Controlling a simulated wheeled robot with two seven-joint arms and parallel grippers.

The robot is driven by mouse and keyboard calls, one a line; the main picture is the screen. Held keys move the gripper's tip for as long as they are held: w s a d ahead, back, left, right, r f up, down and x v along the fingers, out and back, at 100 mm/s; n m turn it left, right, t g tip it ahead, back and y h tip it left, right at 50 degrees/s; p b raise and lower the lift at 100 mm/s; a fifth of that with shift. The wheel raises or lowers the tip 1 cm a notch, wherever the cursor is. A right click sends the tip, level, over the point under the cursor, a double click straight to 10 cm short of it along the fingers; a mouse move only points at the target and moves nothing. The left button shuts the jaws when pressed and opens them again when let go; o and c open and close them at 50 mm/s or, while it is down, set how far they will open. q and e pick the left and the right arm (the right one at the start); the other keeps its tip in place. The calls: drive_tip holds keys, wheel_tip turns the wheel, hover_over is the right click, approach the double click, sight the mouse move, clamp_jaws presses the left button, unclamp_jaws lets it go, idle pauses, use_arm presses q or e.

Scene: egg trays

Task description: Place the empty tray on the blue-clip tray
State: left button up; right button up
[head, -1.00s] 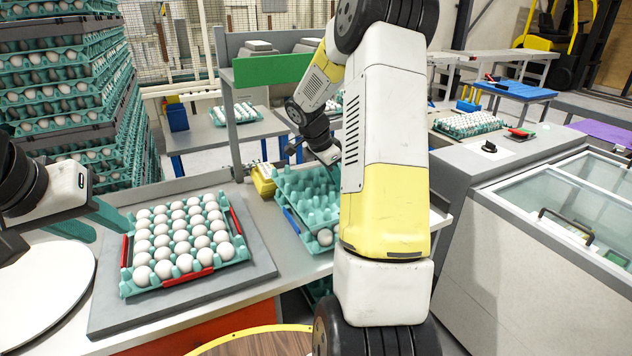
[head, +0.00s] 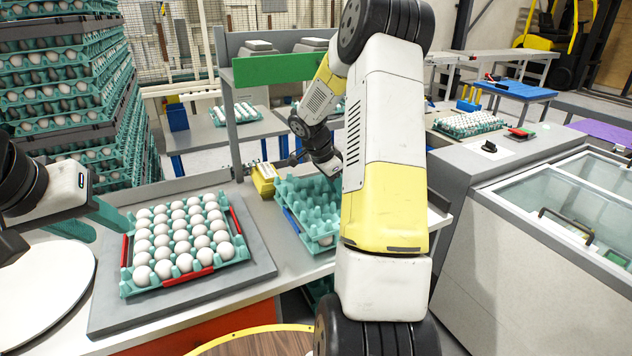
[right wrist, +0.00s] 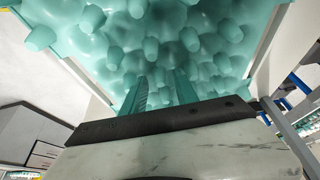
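The empty teal tray (head: 306,196) sits over the blue-clip tray, touching or just above it; I cannot tell which. A blue clip (head: 292,221) of the lower tray shows on its left side, and part of an egg shows at its front. My right gripper holds the empty tray by its edge at the back; its fingers are hidden in the head view. In the right wrist view the fingers (right wrist: 160,92) are against the tray's underside or edge, with its cups (right wrist: 190,38) filling the top. My left gripper (head: 90,221) is open and empty, left of the red-clip tray.
A tray full of white eggs with red clips (head: 240,222) lies on a grey board (head: 262,268). A yellow object (head: 263,180) stands behind the blue-clip tray. Tall egg stacks (head: 60,90) rise at the back left. A glass-topped chest (head: 540,215) is at the right.

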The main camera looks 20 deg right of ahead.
drive_tip(key=v, duration=1.2)
drive_tip(key=s+a+r+n+t+y, duration=0.3)
drive_tip(key=s+a+r+n, duration=0.2)
drive_tip(key=s+a+n, duration=0.3)
drive_tip(key=s+a+r+n+t+y, duration=0.2)
drive_tip(key=s+a+r+n, duration=0.3)
drive_tip(key=s, duration=1.2)
drive_tip(key=a+n+y, duration=0.1)
drive_tip(key=a+n, duration=0.3)
drive_tip(key=shift+n+t+y, duration=0.4)
drive_tip(key=shift+s, duration=0.1)
